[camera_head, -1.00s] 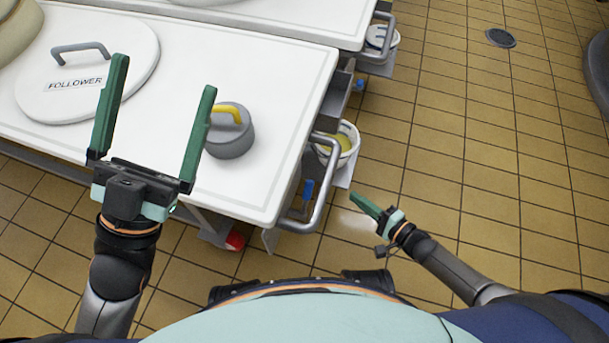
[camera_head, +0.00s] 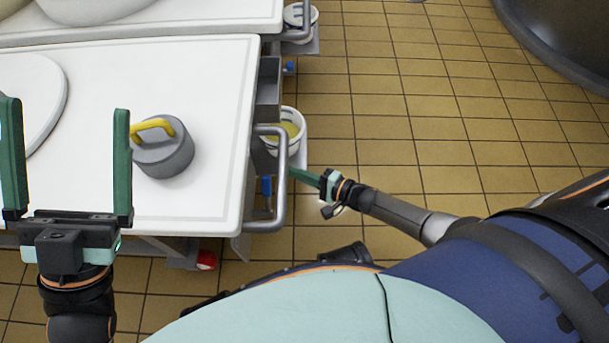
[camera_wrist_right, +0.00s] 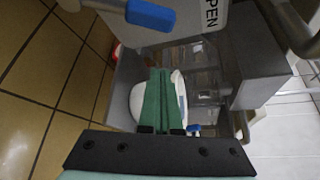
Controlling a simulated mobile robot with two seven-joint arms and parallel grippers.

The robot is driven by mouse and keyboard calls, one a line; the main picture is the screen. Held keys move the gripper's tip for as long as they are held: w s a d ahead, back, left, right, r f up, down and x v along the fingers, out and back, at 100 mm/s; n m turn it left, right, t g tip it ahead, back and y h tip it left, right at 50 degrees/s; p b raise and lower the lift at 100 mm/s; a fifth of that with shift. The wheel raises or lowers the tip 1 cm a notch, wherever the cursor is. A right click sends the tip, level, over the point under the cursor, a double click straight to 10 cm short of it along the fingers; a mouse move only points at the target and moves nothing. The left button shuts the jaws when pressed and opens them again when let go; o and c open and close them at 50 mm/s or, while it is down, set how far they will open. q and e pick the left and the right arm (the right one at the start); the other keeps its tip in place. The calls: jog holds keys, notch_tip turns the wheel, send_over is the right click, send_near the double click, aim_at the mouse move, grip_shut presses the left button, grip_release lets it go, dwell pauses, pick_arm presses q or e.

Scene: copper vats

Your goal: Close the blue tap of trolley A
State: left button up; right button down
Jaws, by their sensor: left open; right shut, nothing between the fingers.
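The near white trolley (camera_head: 225,190) is at the left in the head view; no letter A is legible on it. Its blue tap (camera_head: 266,187) shows small below the end handle. My right gripper (camera_head: 295,174) is shut and empty, just right of the handle. Its fingers (camera_wrist_right: 158,95) point below the lever in the wrist view, apart from it in the picture. My left gripper (camera_head: 66,105) is open and empty over the trolley top.
A grey weight with a yellow handle (camera_head: 165,155) stands on the trolley. A grey tubular handle (camera_head: 280,190) sticks out at its end, with a white bucket (camera_head: 290,125) behind. Another trolley (camera_head: 180,22) stands beyond. Tiled floor (camera_head: 420,130) at the right is clear.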

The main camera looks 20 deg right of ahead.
aim_at(267, 195)
pick_arm(q)
jog(key=shift+d+f+b, duration=0.2)
jog(key=shift+f+b, duration=0.7)
jog(key=shift+f, duration=0.55)
pick_arm(e)
jog(key=shift+w+a+r, duration=0.15)
jog(key=shift+w+a, duration=0.05)
jog(key=shift+a, duration=1.1)
jog(key=shift+w+a+r, duration=0.1)
jog(key=shift+w+a, duration=0.05)
jog(key=shift+a, duration=1.1)
pick_arm(q)
jog(key=shift+r, duration=0.1)
jog(key=shift+w+a+r+p, duration=0.1)
jog(key=shift+a+r+p, duration=0.2)
jog(key=shift+r+p, duration=0.2)
pick_arm(e)
jog(key=shift+s+a+r, duration=0.1)
jog(key=shift+s+r, duration=0.15)
